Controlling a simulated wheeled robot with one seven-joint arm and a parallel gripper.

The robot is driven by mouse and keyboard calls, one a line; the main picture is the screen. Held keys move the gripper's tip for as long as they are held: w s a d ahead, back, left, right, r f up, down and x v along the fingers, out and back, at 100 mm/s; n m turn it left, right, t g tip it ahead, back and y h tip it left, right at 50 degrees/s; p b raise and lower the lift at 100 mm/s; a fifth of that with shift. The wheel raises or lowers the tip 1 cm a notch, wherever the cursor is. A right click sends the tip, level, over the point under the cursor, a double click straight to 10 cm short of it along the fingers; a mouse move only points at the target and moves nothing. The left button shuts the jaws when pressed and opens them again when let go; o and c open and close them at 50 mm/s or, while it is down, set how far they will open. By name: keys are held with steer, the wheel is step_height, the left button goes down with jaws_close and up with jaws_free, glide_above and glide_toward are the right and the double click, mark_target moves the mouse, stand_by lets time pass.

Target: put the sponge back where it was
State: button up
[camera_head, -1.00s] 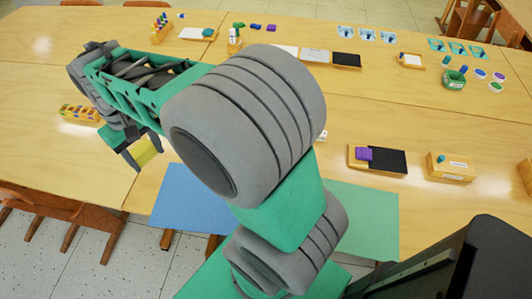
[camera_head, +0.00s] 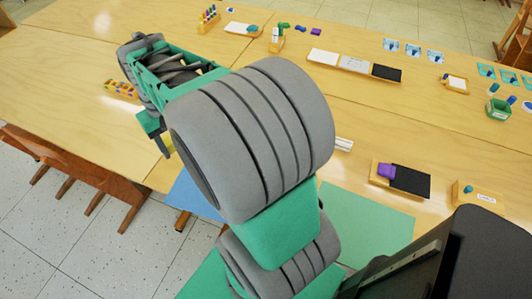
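A yellow block that looks like the sponge (camera_head: 171,146) shows as a small sliver beside my gripper (camera_head: 163,146), at the left of the head view. My gripper is above the near edge of the left table. One dark finger points down at the sponge's left side. My arm hides the other finger and most of the sponge. In the earlier view the sponge sat between both fingers, so my gripper appears shut on it.
A blue sheet (camera_head: 192,194) and a green sheet (camera_head: 365,222) lie along the near edge. A tray (camera_head: 376,181) holds a purple block and black pad. A multicoloured rack (camera_head: 121,89) stands behind my gripper. Chairs (camera_head: 85,175) line the near side. Much of the left table is bare.

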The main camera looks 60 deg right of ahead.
steer(key=s+d+f+m, duration=0.2)
steer(key=s+d+m, duration=0.5)
steer(key=s+d, duration=0.85)
steer(key=s+f+m+p, duration=0.15)
steer(key=s+m, duration=0.35)
steer(key=s, duration=1.3)
steer(key=d+f, duration=0.3)
steer(key=d, duration=0.1)
steer(key=w+d+f, duration=0.1)
steer(key=d+f, duration=0.2)
steer(key=d, duration=0.1)
steer(key=w+d+f, duration=0.1)
steer(key=d+f, duration=0.3)
steer(key=shift+w+d, duration=0.25)
steer(key=shift+d+f, duration=0.1)
steer(key=shift+f, duration=1.7)
steer(key=o, duration=1.3)
steer(key=shift+r+p, duration=0.1)
steer(key=shift+p, duration=0.2)
